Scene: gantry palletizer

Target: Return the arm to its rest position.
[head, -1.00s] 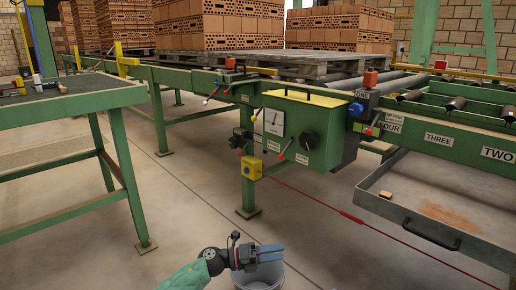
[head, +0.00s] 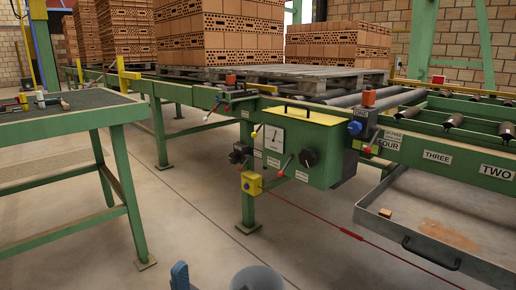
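The other gripper is not in view.
A green control box (head: 300,150) with levers and a dial stands ahead on the conveyor frame. A green workbench (head: 60,118) is at left. A metal tray (head: 440,238) with a brick piece (head: 385,213) is at right. The floor between is clear.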

